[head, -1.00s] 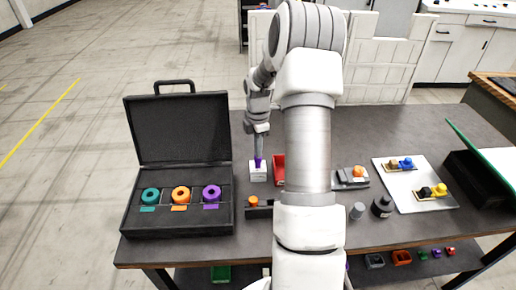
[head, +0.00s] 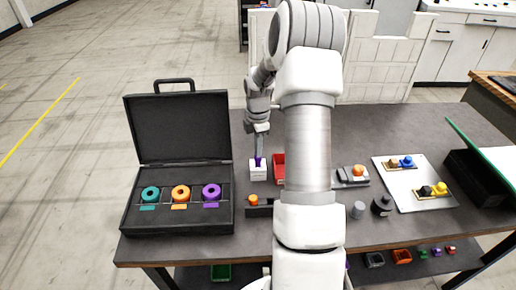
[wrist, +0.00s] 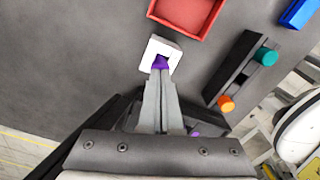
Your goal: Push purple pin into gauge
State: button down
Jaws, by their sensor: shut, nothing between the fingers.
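The purple pin (head: 258,161) stands upright in the white gauge block (head: 258,174) on the table, left of my arm. In the wrist view the purple pin (wrist: 161,63) shows at the tip of my fingers, inside the opening of the white gauge (wrist: 174,54). My gripper (head: 260,151) is shut and points down, directly over the pin. In the wrist view my gripper (wrist: 160,76) has its fingers together, with the tips at the pin's top. The fingers hide part of the pin, and I cannot tell how deep it sits.
A red tray (wrist: 188,12) lies close beside the gauge. A dark rack (wrist: 236,68) holds a teal pin (wrist: 265,56) and an orange pin (wrist: 226,103). An open black case (head: 178,228) with coloured rings stands at the left. My arm hides part of the table.

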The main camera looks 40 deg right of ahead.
notch_tip(320, 180, up, 8)
jog(key=p, duration=0.5)
jog(key=shift+p, duration=0.35)
